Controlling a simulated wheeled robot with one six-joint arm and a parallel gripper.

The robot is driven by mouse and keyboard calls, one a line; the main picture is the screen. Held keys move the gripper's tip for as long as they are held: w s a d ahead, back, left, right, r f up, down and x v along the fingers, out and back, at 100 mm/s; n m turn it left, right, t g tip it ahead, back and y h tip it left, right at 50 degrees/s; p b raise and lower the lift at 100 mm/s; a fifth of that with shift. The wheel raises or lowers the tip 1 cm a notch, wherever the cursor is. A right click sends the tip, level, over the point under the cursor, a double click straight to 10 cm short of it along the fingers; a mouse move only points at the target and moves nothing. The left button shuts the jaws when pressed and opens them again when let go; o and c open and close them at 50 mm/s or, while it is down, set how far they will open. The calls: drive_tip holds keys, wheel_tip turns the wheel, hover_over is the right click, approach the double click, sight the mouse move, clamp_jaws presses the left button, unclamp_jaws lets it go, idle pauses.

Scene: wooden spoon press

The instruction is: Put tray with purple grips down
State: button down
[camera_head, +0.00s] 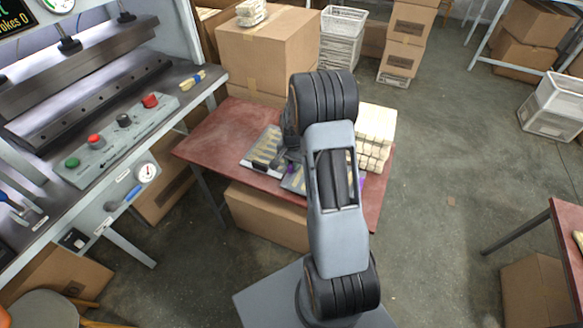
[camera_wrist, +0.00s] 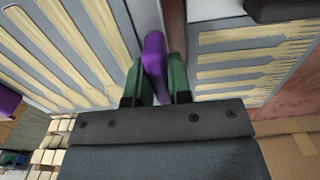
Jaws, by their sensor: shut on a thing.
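The tray with purple grips (camera_wrist: 95,40) fills the left of the wrist view and holds several pale wooden spoon pieces in grey slots. My gripper (camera_wrist: 158,80) has its green fingers shut on one purple grip (camera_wrist: 153,55). Another purple grip shows at the left edge of the wrist view. In the head view, part of this tray (camera_head: 293,182) shows over the red table (camera_head: 225,128), mostly hidden by my arm. I cannot tell whether it touches the table. A second tray of spoon pieces (camera_head: 262,149) lies to its left, and also shows at right in the wrist view (camera_wrist: 250,62).
Stacked pale wooden blocks (camera_head: 375,130) stand on the table's right side. The press with its button panel (camera_head: 120,140) is at left. Cardboard boxes (camera_head: 265,55) stand behind the table. Bare tabletop shows at the table's left end.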

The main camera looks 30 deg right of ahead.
drive_tip(key=shift+w+f, duration=0.3)
drive_tip(key=shift+f, duration=0.15)
drive_tip(key=shift+f+p, duration=0.35)
drive_tip(key=shift+f, duration=1.15)
drive_tip(key=shift+f, duration=0.15)
drive_tip(key=c, duration=1.1)
unclamp_jaws()
drive_tip(key=shift+o, duration=0.2)
